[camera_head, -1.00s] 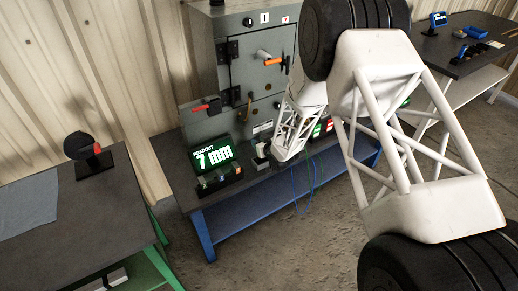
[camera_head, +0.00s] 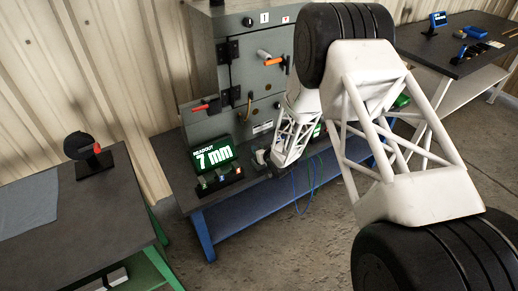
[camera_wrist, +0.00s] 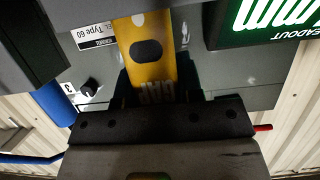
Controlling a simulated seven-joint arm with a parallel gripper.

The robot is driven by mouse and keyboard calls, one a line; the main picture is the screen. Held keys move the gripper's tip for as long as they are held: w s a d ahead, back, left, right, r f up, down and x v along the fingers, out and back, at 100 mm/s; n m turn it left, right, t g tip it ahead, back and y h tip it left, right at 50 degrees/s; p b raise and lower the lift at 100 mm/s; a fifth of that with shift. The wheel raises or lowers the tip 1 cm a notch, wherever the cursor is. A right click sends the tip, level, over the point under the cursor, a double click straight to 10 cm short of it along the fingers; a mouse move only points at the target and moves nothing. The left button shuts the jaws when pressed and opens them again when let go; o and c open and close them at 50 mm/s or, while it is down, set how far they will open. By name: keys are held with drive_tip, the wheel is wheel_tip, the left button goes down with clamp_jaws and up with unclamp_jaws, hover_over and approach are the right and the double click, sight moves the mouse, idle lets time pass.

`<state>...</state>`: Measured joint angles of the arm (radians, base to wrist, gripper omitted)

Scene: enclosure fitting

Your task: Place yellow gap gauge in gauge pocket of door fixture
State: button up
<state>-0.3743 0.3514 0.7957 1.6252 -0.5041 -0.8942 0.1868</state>
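The yellow gap gauge (camera_wrist: 148,52) shows in the wrist view, a flat yellow bar with a dark oval hole and partly hidden lettering. My gripper (camera_wrist: 155,80) has its dark fingers on both sides of the gauge's lower part and is shut on it. In the head view my white arm covers the gauge, and the gripper cannot be made out clearly. The grey enclosure with its door (camera_head: 262,75) stands on the bench. I cannot make out the gauge pocket.
A green readout (camera_head: 214,157) saying 7 mm stands on the bench left of my arm; it also shows in the wrist view (camera_wrist: 268,18). A label (camera_wrist: 95,35) lies beside the gauge. Blue and green cables (camera_head: 308,180) hang at the bench front.

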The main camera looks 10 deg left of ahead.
drive_tip(key=o, duration=0.4)
drive_tip(key=shift+r, duration=0.15)
drive_tip(key=v, duration=1.2)
idle(0.4)
idle(0.6)
